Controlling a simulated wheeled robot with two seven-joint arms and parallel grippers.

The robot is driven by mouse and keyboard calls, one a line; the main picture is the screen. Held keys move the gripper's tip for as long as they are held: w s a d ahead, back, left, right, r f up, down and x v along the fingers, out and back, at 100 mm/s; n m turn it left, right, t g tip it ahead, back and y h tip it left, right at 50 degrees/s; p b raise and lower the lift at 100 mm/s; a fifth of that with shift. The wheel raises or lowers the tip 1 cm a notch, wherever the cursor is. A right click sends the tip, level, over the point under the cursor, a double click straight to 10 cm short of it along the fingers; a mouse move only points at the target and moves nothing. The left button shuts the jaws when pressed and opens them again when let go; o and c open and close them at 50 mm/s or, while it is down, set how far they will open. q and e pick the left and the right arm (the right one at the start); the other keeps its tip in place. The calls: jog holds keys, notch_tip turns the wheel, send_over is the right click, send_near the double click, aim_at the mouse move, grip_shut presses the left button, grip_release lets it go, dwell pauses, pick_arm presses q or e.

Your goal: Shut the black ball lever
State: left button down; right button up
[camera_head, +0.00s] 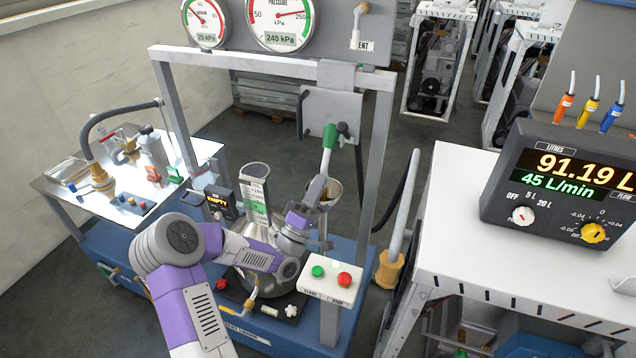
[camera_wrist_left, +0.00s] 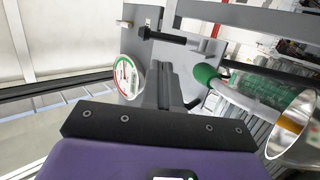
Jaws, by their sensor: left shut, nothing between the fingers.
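A small black ball (camera_head: 342,128) sits beside the green nozzle (camera_head: 328,137) on the grey plate of the dispenser frame; I take it for the ball lever. Its arm is hard to make out. My left gripper (camera_head: 319,184) is shut and empty, below the nozzle and ball and apart from them, beside the metal funnel (camera_head: 334,189). In the left wrist view my shut fingers (camera_wrist_left: 165,88) point toward the grey panel, with the green nozzle (camera_wrist_left: 207,76) and funnel (camera_wrist_left: 296,128) to their right. My right gripper is not in view.
A start/stop button box (camera_head: 331,284) stands in front of my left gripper. A scaled container (camera_head: 256,200) is left of it. Frame posts (camera_head: 379,150) flank the space. A white cabinet with a litre display (camera_head: 560,185) is at the right.

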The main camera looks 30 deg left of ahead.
aim_at(345, 133)
pick_arm(q)
jog(key=p+x, duration=0.1)
jog(key=x, duration=0.9)
jog(key=shift+w+r+p, duration=0.2)
jog(key=shift+w+p, duration=0.1)
jog(key=shift+p, duration=0.05)
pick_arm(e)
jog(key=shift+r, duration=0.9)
pick_arm(q)
jog(key=shift+r, duration=0.1)
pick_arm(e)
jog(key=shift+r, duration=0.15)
